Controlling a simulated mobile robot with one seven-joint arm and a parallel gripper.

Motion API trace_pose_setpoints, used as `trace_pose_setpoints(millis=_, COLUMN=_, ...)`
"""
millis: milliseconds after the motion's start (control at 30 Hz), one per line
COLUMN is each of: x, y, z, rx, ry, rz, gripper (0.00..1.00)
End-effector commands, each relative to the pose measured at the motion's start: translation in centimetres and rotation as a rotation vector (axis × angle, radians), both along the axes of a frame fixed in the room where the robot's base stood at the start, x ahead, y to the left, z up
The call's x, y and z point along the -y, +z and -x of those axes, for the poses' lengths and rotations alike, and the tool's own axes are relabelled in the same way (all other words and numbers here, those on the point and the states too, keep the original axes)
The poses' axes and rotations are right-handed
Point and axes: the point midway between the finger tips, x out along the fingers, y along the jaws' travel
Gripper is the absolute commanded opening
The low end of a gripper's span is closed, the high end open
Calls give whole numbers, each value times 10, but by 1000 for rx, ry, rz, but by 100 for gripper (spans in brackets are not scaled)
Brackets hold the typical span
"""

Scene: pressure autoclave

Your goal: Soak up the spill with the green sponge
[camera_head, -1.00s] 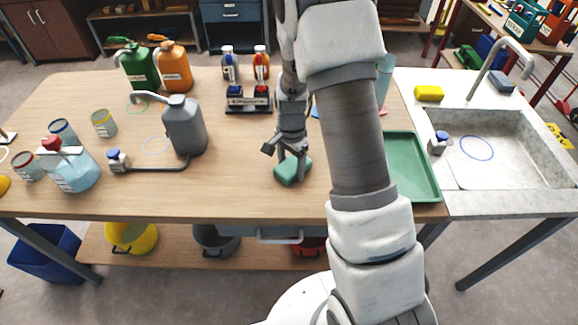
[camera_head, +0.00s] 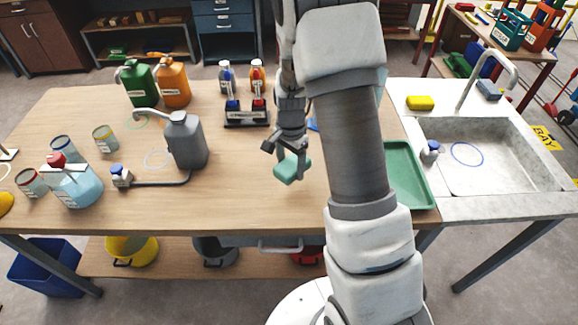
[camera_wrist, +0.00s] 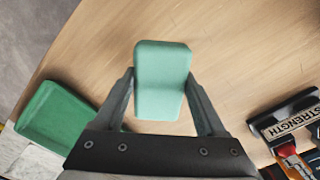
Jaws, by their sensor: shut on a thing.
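The green sponge (camera_head: 292,169) is between the fingers of my gripper (camera_head: 288,157), over the middle of the wooden table (camera_head: 245,200). In the wrist view the sponge (camera_wrist: 162,75) is a pale green block, with one finger against each side and its far end sticking out past the fingertips. My gripper (camera_wrist: 160,95) is shut on it. The sponge appears to be held a little above the table top. I cannot make out a clear spill in either view; my arm hides part of the table on the right.
A grey bottle (camera_head: 187,140) with a long bent spout stands left of the sponge. A bottle rack (camera_head: 246,116) is behind it. A green tray (camera_head: 405,175) lies right of my arm, before the sink (camera_head: 490,165). The front middle of the table is clear.

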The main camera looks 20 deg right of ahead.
Motion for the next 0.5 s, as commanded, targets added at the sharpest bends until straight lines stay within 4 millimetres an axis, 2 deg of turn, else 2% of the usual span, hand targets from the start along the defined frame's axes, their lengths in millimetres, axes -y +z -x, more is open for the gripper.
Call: trace_pose_setpoints(millis=500, x=8, y=26, z=-2, rx=1, ry=2, rz=0, gripper=13)
